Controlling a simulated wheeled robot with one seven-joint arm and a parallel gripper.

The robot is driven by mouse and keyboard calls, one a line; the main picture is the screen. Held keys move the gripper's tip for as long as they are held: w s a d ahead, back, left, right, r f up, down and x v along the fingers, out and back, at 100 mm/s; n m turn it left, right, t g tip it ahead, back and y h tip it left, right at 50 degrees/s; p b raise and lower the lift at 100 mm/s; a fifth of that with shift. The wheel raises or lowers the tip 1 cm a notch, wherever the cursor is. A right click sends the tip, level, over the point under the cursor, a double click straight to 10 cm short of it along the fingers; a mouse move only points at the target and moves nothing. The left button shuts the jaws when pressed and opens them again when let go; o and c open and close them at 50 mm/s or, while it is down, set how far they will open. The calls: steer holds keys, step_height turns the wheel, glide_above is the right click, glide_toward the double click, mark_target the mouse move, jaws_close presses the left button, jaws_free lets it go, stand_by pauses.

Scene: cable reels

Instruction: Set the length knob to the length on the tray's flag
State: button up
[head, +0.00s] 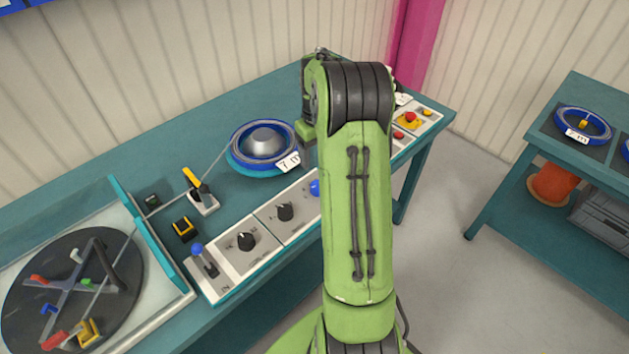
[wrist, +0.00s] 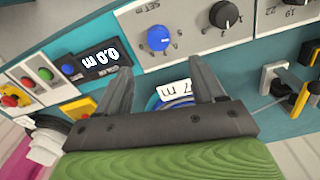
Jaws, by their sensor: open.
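My gripper (wrist: 161,77) is open and empty, its two fingers apart and pointing at the control panel; in the head view my arm hides most of it. A round blue knob (wrist: 158,38) stands on the panel near a "SET m" label, ahead of the gap between the fingers and apart from them. It peeps out beside my arm in the head view (head: 315,187). A black pointer knob (wrist: 223,14) is beside it. A blue reel (head: 262,143) sits on the bench with a white flag (head: 288,162) reading "7 m". The knob's setting is too small to read.
A counter display (wrist: 100,58) reads 0.0 m. Another black knob (head: 245,241), a blue-topped lever (head: 197,250) and a yellow-handled lever (head: 194,180) are nearby. A turntable (head: 72,290) is at left. A side table (head: 590,170) at right bears another flagged reel (head: 582,124).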

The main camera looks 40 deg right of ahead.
steer(key=f+b, duration=0.1)
steer(key=f, duration=0.5)
steer(key=f+b, duration=0.1)
steer(key=f, duration=0.5)
steer(key=shift+d, duration=0.2)
steer(key=shift+r, duration=0.1)
steer(key=shift+c, duration=0.3)
steer(key=c, duration=1)
